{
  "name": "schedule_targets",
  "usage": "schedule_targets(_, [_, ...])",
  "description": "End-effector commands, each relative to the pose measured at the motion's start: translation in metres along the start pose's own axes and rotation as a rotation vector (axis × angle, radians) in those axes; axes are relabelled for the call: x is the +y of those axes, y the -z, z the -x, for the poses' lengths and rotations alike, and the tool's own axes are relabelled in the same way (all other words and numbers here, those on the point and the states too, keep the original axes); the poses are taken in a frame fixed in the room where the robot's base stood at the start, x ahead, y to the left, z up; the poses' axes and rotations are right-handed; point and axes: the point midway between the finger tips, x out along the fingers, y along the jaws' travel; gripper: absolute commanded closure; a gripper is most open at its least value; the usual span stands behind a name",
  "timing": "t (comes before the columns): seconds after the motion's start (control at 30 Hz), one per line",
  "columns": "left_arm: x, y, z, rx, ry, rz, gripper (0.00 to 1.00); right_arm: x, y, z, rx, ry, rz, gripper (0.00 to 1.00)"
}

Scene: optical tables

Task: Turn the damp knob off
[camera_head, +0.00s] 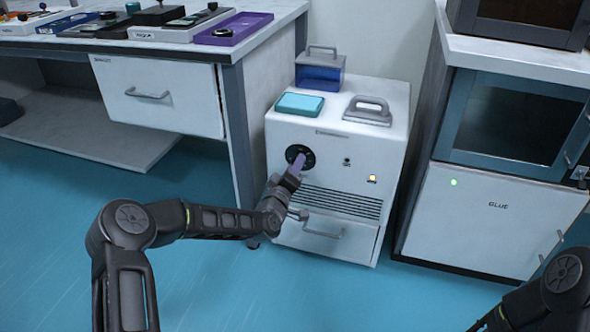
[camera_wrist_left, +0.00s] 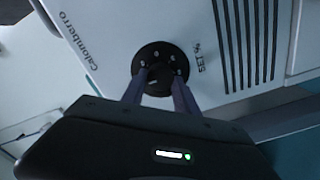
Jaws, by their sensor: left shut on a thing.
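The round black knob (camera_head: 298,153) is on the front of a white cabinet unit (camera_head: 290,135). My left gripper (camera_head: 300,164) reaches its lower part from the front, and its purplish fingers show there. In the left wrist view the knob's dial (camera_wrist_left: 154,54) has small white marks around its rim. The two fingers of my left gripper (camera_wrist_left: 159,82) come in on either side of the knob's middle and are shut on it. Part of the grip is hidden by the fingers. My right arm shows at the lower right, but its gripper is out of view.

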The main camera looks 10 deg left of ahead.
Motion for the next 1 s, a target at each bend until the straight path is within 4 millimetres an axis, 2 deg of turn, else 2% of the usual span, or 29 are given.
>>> schedule_targets(0.47, [-0.0004,0.0003,0.0001,0.000,0.001,0.022,1.00,0.0005,0.0002,-0.0010,0.000,0.000,0.000,0.64])
schedule_targets(0.5, [-0.0004,0.0003,0.0001,0.000,0.001,0.022,0.62,0.0005,0.0002,-0.0010,0.000,0.000,0.000,0.64])
schedule_targets(0.73, [-0.0004,0.0002,0.0000,0.000,0.001,0.020,0.43,0.0005,0.0001,-0.0010,0.000,0.000,-0.001,0.64])
schedule_targets(1.0, [-0.0001,0.0002,0.0007,0.000,0.001,0.019,0.43,0.0004,0.0001,-0.0006,0.000,0.000,0.000,0.64])
